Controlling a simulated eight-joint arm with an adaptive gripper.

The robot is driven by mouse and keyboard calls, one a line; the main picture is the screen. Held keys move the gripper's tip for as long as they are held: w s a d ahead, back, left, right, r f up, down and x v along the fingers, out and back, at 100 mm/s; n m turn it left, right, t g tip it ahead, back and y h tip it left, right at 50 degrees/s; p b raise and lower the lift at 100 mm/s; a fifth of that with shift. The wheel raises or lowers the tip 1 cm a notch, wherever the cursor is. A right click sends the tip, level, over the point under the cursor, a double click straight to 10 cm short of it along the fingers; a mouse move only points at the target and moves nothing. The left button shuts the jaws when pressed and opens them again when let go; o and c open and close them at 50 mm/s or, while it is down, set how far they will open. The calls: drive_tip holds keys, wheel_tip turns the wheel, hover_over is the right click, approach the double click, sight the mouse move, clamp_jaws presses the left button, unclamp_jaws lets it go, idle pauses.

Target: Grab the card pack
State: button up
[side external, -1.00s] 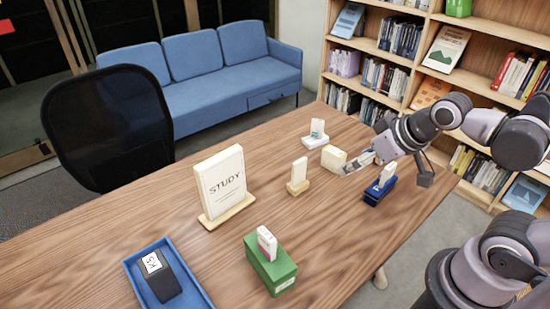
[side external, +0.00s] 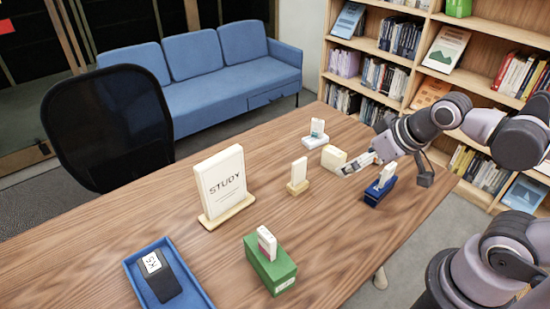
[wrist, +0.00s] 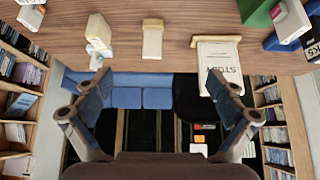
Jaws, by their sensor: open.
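Several small upright packs stand on the wooden desk, and I cannot tell for sure which is the card pack. One white pack (side external: 267,243) with a red mark stands on a green box (side external: 270,266). Another white pack (side external: 387,176) stands on a dark blue box (side external: 377,195). A cream pack (side external: 299,170) stands on a wooden base (side external: 297,188). A white pack (side external: 317,128) stands on a white base at the back. My gripper (side external: 357,163) is open and empty, beside a cream block (side external: 333,157). Its spread fingers also show in the wrist view (wrist: 160,85).
A STUDY sign (side external: 220,183) stands mid-desk. A blue tray (side external: 131,271) holds a dark object with a white label (side external: 152,263) at the front left. A black chair (side external: 106,125) and a blue sofa lie behind; bookshelves stand at the right. The front right desk surface is clear.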

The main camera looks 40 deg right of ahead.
drive_tip(key=m+g+h, duration=0.5)
drive_tip(key=m+g, duration=0.2)
drive_tip(key=m, duration=1)
hover_over(333, 150)
drive_tip(key=a, duration=0.2)
wheel_tip(333, 150, down, 13)
drive_tip(key=shift+f, duration=0.1)
drive_tip(key=x, duration=0.4)
drive_tip(key=shift+f, duration=0.2)
drive_tip(key=shift+s+a+x, duration=0.1)
drive_tip(key=shift+s+x, duration=0.05)
drive_tip(key=shift+x, duration=0.8)
drive_tip(key=shift+s+a+x, duration=0.1)
drive_tip(key=shift+x, duration=0.85)
drive_tip(key=shift+s+a+x, duration=0.1)
drive_tip(key=shift+s+x, duration=0.05)
drive_tip(key=shift+x, duration=0.8)
drive_tip(key=shift+f, duration=0.1)
